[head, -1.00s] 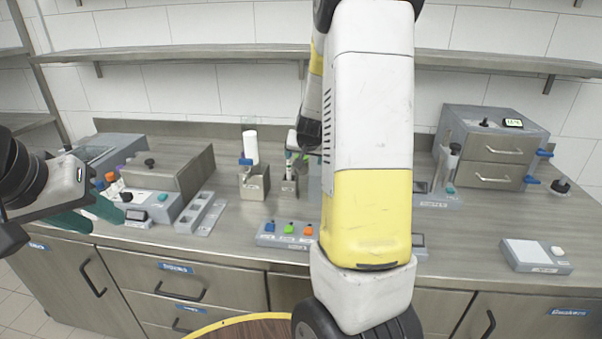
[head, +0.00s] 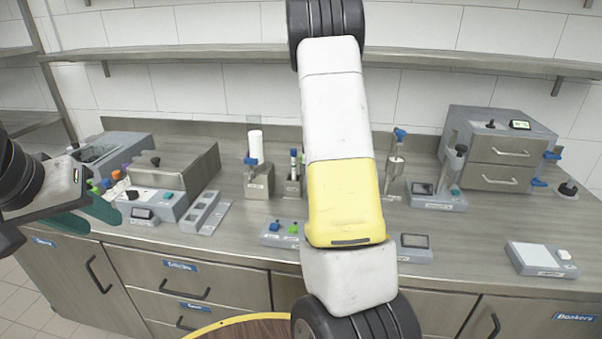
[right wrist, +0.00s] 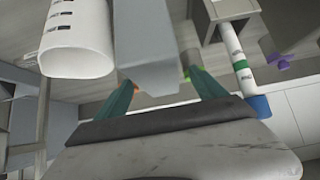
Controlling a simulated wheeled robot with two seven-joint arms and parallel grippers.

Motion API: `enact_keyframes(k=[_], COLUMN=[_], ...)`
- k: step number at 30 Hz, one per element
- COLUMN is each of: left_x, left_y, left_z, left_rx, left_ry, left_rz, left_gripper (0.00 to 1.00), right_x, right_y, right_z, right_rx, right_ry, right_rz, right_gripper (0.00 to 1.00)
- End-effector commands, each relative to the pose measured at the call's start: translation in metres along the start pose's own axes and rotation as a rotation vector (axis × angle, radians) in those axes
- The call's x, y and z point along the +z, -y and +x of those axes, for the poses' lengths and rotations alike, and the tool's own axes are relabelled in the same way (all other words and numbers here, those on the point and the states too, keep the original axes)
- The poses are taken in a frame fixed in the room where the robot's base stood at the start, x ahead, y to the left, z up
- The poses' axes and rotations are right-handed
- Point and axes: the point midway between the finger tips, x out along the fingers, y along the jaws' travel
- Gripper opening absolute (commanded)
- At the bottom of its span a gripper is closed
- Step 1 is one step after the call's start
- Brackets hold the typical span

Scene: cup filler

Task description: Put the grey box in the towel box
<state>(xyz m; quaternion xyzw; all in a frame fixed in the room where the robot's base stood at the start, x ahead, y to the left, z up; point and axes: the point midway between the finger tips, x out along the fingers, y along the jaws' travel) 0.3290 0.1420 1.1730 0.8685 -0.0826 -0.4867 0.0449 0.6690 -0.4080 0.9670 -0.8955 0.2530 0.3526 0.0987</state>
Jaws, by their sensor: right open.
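My left gripper (head: 85,213), with teal fingers, is above the left end of the counter. Its finger gap is unclear. My right gripper (right wrist: 157,85) has two teal fingers spread apart in the right wrist view; the arm hides it in the head view. A plain grey block (right wrist: 150,45) shows between and beyond these fingertips; I cannot tell whether it is the grey box or whether they touch it. A grey open-topped box (head: 100,152) with dark contents stands at the back left. No label shows whether it is the towel box.
Nearby in the wrist view are a white graduated cup (right wrist: 78,48) and a blue-capped tube (right wrist: 238,70). A grey drawer unit (head: 497,150) stands at the right. A small scale (head: 541,259) lies near the front edge. A shelf (head: 200,53) runs along the wall.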

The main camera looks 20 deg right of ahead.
Motion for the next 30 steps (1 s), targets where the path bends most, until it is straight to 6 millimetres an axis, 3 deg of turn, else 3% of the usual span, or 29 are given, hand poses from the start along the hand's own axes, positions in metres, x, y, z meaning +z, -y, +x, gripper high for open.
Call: enact_keyframes(k=[12, 21, 30], left_x=[0.000, 0.000, 0.000], left_y=[0.000, 0.000, 0.000], left_z=[0.000, 0.000, 0.000], left_rx=[0.000, 0.000, 0.000], left_ry=[0.000, 0.000, 0.000], left_rz=[0.000, 0.000, 0.000], left_gripper=[0.36, 0.36, 0.36], right_x=[0.001, 0.001, 0.001], right_y=[-0.002, -0.002, -0.002], right_z=[0.055, 0.059, 0.059], right_rx=[0.000, -0.001, -0.001], right_ry=[0.001, 0.001, 0.001], right_rz=[0.001, 0.001, 0.001], right_gripper=[0.80, 0.78, 0.19])
